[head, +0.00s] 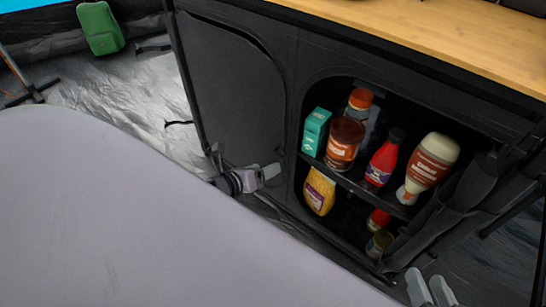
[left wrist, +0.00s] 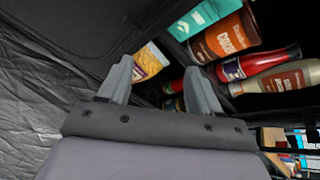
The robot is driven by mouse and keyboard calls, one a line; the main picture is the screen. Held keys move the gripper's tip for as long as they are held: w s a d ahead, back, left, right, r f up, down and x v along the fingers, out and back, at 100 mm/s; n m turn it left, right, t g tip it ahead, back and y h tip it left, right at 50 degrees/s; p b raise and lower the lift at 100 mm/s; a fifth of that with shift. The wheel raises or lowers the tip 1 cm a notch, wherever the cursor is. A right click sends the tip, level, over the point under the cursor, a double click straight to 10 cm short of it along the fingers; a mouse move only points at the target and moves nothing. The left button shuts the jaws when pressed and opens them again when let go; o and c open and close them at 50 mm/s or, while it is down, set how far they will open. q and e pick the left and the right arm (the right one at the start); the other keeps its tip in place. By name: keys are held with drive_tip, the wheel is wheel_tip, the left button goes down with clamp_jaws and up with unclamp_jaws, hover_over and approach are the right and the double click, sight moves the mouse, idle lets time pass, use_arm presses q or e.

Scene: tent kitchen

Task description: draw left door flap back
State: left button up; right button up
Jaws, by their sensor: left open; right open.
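The left door flap (head: 235,90) is a dark fabric panel with a curved seam, lying flat across the left half of the black cabinet. My left gripper (head: 262,176) is low in front of the cabinet, near the flap's lower right corner. In the left wrist view its two grey fingers (left wrist: 160,68) are spread with nothing held between them. Dark fabric (left wrist: 65,28) fills the upper left there; I cannot tell whether a finger touches it. My right gripper (head: 432,290) is open and empty at the bottom right, below the gathered right flap (head: 450,205).
The cabinet's right half is open, with a tin (head: 344,144), a red bottle (head: 383,160), a cream bottle (head: 431,165) and a yellow packet (head: 319,191) on its shelves. A wooden counter (head: 450,35) lies above.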

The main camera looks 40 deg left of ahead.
sight(278, 154)
use_arm(q)
drive_tip(key=w+a+f+m+b, duration=0.1)
drive_tip(key=w+f+m+b, duration=0.1)
drive_tip(key=w, duration=0.1)
drive_tip(key=w+a+f+m+b, duration=0.1)
drive_tip(key=w+f+m+b, duration=0.1)
drive_tip(key=w+b, duration=0.1)
drive_tip(key=w+a+f+m+b, duration=0.1)
drive_tip(key=w+f+m+b, duration=0.1)
drive_tip(key=w+f, duration=0.1)
drive_tip(key=shift+w+a+m+t+y+b, duration=0.15)
drive_tip(key=shift+a+m+t+y+b, duration=0.15)
drive_tip(key=shift+b, duration=0.05)
drive_tip(key=shift+w, duration=0.5)
use_arm(e)
drive_tip(key=shift+s+d+f+n+t+y, duration=0.15)
drive_tip(key=shift+f+n+t, duration=0.25)
drive_tip(key=shift+f, duration=0.45)
drive_tip(key=shift+a+f+n+t+y, duration=0.15)
drive_tip(key=shift+f+n+t, duration=0.2)
drive_tip(key=shift+f, duration=0.5)
use_arm(q)
drive_tip(key=shift+c, duration=0.3)
use_arm(e)
drive_tip(key=shift+d, duration=0.1)
use_arm(q)
clamp_jaws()
